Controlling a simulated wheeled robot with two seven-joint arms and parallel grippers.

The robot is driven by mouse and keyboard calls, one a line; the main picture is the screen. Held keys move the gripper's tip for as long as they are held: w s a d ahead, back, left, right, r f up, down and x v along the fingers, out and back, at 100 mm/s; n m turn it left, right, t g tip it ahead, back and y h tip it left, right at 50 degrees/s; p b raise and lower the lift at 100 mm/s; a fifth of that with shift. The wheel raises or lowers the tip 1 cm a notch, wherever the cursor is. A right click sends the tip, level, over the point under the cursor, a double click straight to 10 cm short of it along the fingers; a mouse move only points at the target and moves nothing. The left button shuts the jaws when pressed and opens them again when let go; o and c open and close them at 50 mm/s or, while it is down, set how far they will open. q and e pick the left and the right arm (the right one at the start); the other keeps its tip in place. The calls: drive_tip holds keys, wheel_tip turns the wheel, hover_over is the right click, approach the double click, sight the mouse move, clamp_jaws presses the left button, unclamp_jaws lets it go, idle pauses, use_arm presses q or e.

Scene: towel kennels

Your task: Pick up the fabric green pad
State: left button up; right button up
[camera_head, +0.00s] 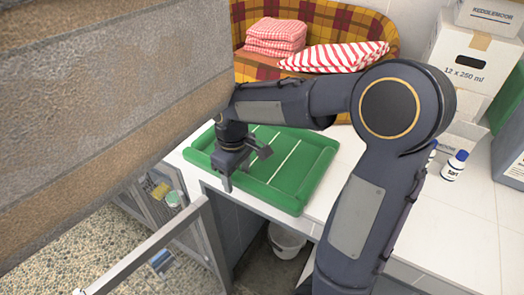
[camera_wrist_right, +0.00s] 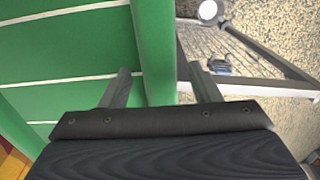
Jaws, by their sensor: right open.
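The fabric green pad (camera_head: 301,178) lies on the white counter, with raised padded edges and thin white lines across it. My right gripper (camera_head: 245,168) is open at the pad's near left edge, pointing down. In the right wrist view the pad (camera_wrist_right: 65,50) fills the left side. There the open fingers of the right gripper (camera_wrist_right: 160,69) stand on either side of the pad's padded rim, one over the inner face and one beyond the outer edge. Nothing shows between them but the rim, and I cannot tell whether they touch it. My left gripper is not in view.
A large brown-grey block (camera_head: 100,110) hides the upper left. A white bottle (camera_head: 454,166) and a carton (camera_head: 470,60) are at right. Below the counter are an open wire door (camera_head: 160,245) and a bucket (camera_head: 286,242).

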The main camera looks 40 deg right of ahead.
drive_tip(key=shift+c, duration=0.5)
drive_tip(key=c, duration=1.1)
